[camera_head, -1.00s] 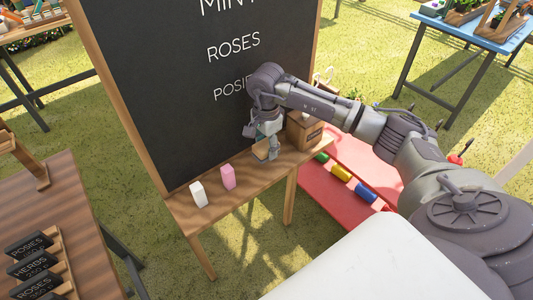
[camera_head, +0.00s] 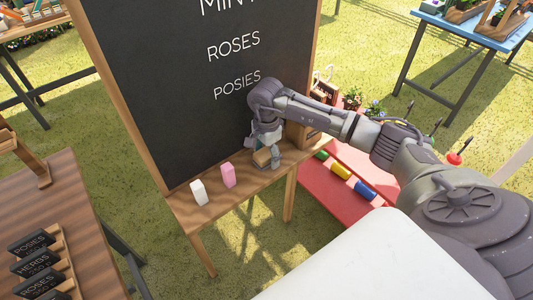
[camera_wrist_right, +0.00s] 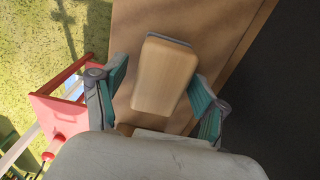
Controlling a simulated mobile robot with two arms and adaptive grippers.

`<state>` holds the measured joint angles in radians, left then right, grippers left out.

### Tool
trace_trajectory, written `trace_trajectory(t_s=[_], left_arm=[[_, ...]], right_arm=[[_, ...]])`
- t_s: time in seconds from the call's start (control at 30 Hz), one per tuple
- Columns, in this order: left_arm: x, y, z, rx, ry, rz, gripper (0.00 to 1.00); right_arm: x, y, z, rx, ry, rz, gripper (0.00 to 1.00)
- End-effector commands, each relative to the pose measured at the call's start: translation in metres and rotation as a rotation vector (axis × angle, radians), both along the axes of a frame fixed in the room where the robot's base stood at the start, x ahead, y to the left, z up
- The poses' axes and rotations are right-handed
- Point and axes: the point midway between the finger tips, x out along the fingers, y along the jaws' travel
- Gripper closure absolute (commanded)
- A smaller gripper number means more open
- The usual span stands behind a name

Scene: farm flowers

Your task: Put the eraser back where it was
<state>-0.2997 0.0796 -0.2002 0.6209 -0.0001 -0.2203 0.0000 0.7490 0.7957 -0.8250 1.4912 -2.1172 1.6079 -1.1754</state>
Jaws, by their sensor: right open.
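The eraser, a pale wooden block with a grey edge (camera_wrist_right: 167,75), sits between the fingers of my right gripper (camera_wrist_right: 160,88) in the wrist view. Both teal-padded fingers are spread, with a gap on each side of the block. In the head view the eraser (camera_head: 262,157) shows at the fingertips of my right gripper (camera_head: 266,146), on or just above the wooden ledge (camera_head: 235,200) of the chalkboard (camera_head: 200,90). I cannot tell whether it touches the ledge. My left gripper is not in view.
A white block (camera_head: 199,192) and a pink block (camera_head: 228,175) stand on the ledge left of my gripper. A wooden box (camera_head: 304,136) stands at its right end. A red table (camera_head: 318,187) with coloured rolls is beyond. The ledge between pink block and eraser is clear.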

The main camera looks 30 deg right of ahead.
Motion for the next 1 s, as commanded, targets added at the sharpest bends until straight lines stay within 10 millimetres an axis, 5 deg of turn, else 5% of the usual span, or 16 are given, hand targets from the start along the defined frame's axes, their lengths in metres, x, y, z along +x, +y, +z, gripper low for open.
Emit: trace_trajectory(t_s=[0.27,0.7,1.0], left_arm=[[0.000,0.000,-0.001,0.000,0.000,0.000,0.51],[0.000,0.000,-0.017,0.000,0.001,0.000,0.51],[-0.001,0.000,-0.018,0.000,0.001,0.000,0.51]], right_arm=[[0.001,0.000,0.013,-0.001,-0.005,0.000,0.28],[0.001,0.000,0.101,-0.001,-0.004,0.000,0.28],[0.000,0.000,0.122,0.000,0.000,0.000,0.28]])
